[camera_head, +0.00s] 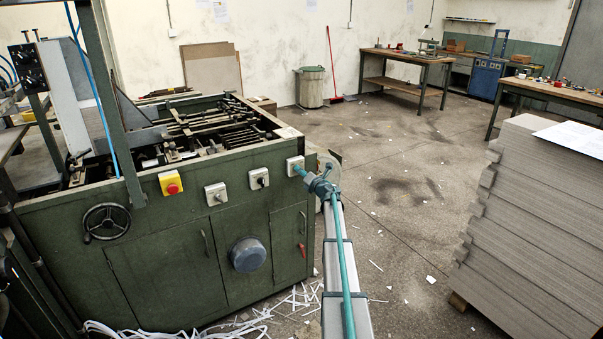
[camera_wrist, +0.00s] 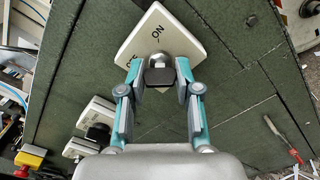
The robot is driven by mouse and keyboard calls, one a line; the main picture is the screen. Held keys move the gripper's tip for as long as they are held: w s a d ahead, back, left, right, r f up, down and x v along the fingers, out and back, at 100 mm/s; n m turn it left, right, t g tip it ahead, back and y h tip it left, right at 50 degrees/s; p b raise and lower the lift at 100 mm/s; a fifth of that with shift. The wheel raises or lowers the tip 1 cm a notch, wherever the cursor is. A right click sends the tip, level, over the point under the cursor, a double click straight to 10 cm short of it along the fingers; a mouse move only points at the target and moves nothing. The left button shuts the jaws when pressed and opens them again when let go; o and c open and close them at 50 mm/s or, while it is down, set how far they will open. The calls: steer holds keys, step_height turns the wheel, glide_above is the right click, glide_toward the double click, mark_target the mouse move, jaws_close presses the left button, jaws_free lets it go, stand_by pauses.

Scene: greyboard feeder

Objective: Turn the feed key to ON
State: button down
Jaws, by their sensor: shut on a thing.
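The feed key (camera_wrist: 160,77) has a dark head in a round silver lock on a white plate (camera_wrist: 157,22). In the wrist view, "ON" is printed above the lock, and the second label at the left is partly hidden by a finger. My gripper (camera_wrist: 159,73) has one finger on each side of the key head and is shut on it. In the head view, the white plate (camera_head: 294,164) is at the top right of the green machine's front, with my gripper (camera_head: 304,172) against it. The key is hidden there, and I cannot tell where it points.
Two white switch boxes (camera_head: 216,194) (camera_head: 259,179) and a yellow box with a red button (camera_head: 171,184) sit left of the plate on the machine (camera_head: 160,267). A greyboard stack (camera_head: 535,225) stands at the right. The floor between is open, with paper scraps.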

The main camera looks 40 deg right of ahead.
steer(key=shift+r, duration=0.1)
steer(key=m+p, duration=0.3)
steer(key=m, duration=0.1)
steer(key=shift+r+p, duration=0.1)
steer(key=shift+p, duration=0.3)
steer(key=m+p, duration=0.4)
steer(key=m, duration=0.1)
steer(key=shift+r+m+p, duration=0.1)
steer(key=shift+m+p, duration=0.2)
steer(key=shift+p, duration=0.05)
steer(key=m+p, duration=0.3)
steer(key=shift+m, duration=0.3)
steer(key=shift+m+p, duration=1.65)
steer(key=shift+m, duration=0.55)
steer(key=shift+f, duration=0.2)
steer(key=c, duration=0.8)
jaws_free()
